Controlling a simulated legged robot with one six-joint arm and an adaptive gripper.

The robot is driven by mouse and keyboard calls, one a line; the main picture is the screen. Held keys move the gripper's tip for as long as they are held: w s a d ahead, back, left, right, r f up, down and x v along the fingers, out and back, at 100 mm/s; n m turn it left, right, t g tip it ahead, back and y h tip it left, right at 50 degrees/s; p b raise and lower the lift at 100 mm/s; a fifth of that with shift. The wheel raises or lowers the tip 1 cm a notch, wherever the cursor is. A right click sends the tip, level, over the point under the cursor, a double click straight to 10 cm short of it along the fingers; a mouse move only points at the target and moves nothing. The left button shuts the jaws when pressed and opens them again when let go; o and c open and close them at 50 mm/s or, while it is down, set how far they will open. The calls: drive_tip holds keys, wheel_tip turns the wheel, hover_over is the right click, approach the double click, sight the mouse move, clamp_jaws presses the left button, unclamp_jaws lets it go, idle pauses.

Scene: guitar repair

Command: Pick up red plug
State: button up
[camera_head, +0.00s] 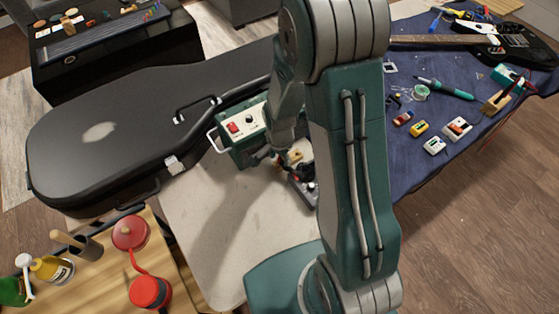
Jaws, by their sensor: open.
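My arm fills the middle of the view and hides much of the table behind it. My gripper (284,162) points down beside the green box, low over the pale table (215,220). It is small and partly covered by my own arm; its jaws are open. I cannot clearly make out a red plug; small tan, red and dark parts crowd around the fingertips. The green box (240,129) has a light top panel with a red part and a black knob, and a handle on its left side.
A black guitar case (85,145) lies at left. A blue cloth (405,165) at right holds a black guitar (515,45), a soldering iron (443,87) and several small boxes. A wooden surface (95,290) at lower left bears red containers and bottles. The pale table's front is clear.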

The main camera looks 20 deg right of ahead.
drive_tip(key=shift+c, duration=0.3)
clamp_jaws()
